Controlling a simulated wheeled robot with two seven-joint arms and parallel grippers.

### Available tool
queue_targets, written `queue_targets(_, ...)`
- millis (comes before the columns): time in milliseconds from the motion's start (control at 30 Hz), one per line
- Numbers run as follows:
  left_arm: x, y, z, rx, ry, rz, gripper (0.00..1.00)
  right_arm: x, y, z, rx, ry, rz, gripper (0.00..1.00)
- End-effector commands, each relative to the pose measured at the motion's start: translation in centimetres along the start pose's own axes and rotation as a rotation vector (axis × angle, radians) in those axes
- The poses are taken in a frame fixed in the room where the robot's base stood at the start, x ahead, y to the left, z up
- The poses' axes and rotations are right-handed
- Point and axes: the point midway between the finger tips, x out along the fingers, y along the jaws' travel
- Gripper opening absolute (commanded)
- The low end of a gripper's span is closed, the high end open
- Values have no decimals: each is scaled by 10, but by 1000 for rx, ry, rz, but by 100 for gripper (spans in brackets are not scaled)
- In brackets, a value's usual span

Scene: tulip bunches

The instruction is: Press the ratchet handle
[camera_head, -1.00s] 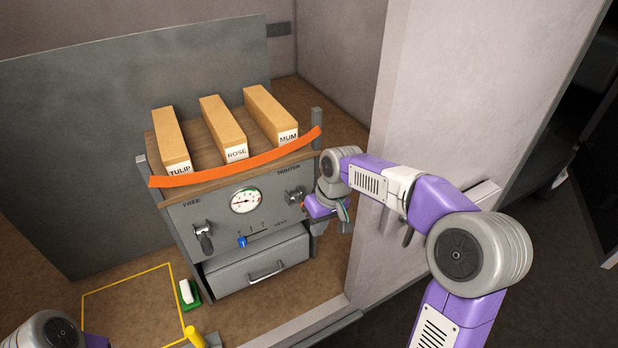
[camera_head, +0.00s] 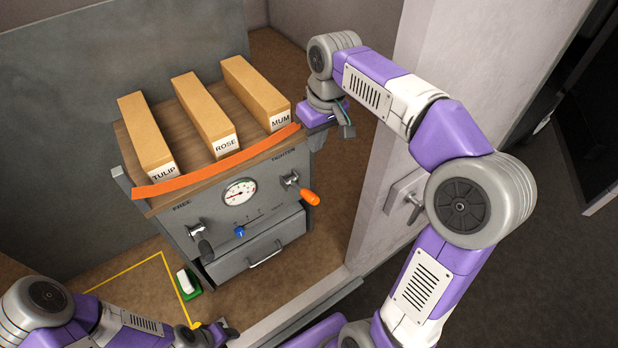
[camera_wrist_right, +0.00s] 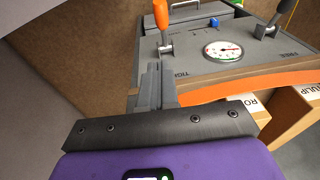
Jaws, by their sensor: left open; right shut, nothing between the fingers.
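The ratchet handle is an orange grip (camera_head: 309,197) on the right of the grey machine front (camera_head: 262,218), below the TIGHTEN label, pointing down and to the right. The orange grip also shows at the top of the right wrist view (camera_wrist_right: 161,14). My right gripper (camera_head: 338,130) is beside the machine's upper right corner, above the handle and apart from it. Its fingers (camera_wrist_right: 154,72) are shut and empty in the right wrist view, with the handle beyond their tips. My left gripper (camera_head: 224,334) is low at the bottom edge, open, its fingertips small and hard to make out.
Blocks labelled TULIP (camera_head: 146,135), ROSE (camera_head: 206,115) and MUM (camera_head: 256,92) lie on top behind an orange strip (camera_head: 217,166). The front carries a gauge (camera_head: 240,191), a FREE lever (camera_head: 204,245), a blue knob (camera_head: 239,231) and a drawer (camera_head: 255,258). A pale wall stands to the right.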

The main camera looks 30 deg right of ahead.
Motion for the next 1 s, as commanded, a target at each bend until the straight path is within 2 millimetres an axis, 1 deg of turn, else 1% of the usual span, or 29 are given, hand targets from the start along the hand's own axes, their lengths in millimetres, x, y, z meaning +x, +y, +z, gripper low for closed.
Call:
queue_targets(133,2,-1,0,0,1,0,43,10,0,0,0,-3,0,0)
queue_targets(233,4,-2,-1,0,1,0,43,24,0,1,-1,-5,-1,0)
queue_targets(367,8,-3,-1,0,1,0,43,51,0,1,-1,-5,0,0)
queue_targets(500,12,-4,-1,0,1,0,43,83,0,1,0,-6,-2,0)
queue_targets(633,14,-5,-1,0,1,0,43,107,0,2,-1,-5,-1,0)
queue_targets(800,17,-6,-1,0,1,0,43,126,-4,14,-1,-2,0,0)
queue_targets(1000,18,-6,-1,0,1,0,43,135,-6,19,0,-1,-1,0)
